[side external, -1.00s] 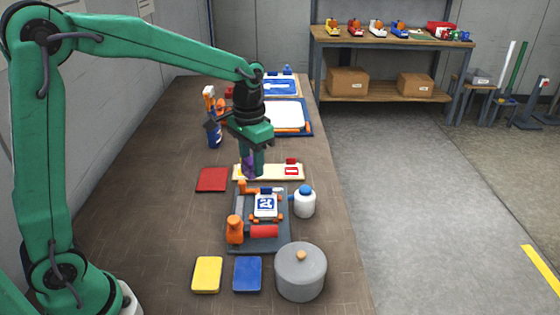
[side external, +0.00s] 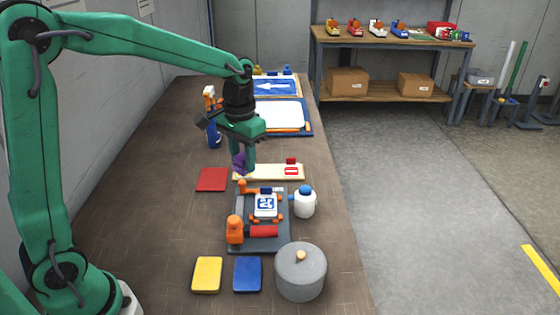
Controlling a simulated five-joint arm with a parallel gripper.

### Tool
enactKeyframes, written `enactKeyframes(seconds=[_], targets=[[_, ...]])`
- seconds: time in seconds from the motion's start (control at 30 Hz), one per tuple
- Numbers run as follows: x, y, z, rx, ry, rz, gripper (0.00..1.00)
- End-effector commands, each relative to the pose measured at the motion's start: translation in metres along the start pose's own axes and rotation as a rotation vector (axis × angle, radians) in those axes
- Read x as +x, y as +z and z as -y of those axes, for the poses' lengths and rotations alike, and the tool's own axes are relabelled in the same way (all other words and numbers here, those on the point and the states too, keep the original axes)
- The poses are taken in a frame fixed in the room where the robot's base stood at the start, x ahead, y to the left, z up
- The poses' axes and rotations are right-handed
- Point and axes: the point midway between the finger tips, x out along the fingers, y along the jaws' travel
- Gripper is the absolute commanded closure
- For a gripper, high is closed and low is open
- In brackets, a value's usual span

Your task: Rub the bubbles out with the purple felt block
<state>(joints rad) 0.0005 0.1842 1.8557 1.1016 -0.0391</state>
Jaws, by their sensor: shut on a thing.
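My gripper (side external: 245,163) points down and is shut on the purple felt block (side external: 238,162), which is partly hidden by the fingers. The block is over the left end of a cream board (side external: 272,173); I cannot tell whether it touches it. A small white and blue sign (side external: 265,205) lies on a dark fixture (side external: 243,209) in front of the board. A blue sign with a white arrow (side external: 276,87) lies at the back. No bubbles can be made out at this size.
A red pad (side external: 212,179), yellow pad (side external: 207,275) and blue pad (side external: 247,274) lie on the table. A white bottle (side external: 304,202) and a grey lidded pot (side external: 300,275) stand at the right. A white sheet on a blue tray (side external: 308,119) lies behind. The table's left side is clear.

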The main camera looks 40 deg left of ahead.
Motion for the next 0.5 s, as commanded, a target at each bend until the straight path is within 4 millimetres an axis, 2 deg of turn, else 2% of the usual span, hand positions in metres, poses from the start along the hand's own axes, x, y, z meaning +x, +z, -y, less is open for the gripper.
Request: enactKeyframes(seconds=[0.27, 0.5], targets=[[0.022, -0.017, -0.002, -0.186, 0.000, 0.002, 0.83], [0.051, -0.038, -0.005, -0.437, -0.001, 0.003, 0.83]])
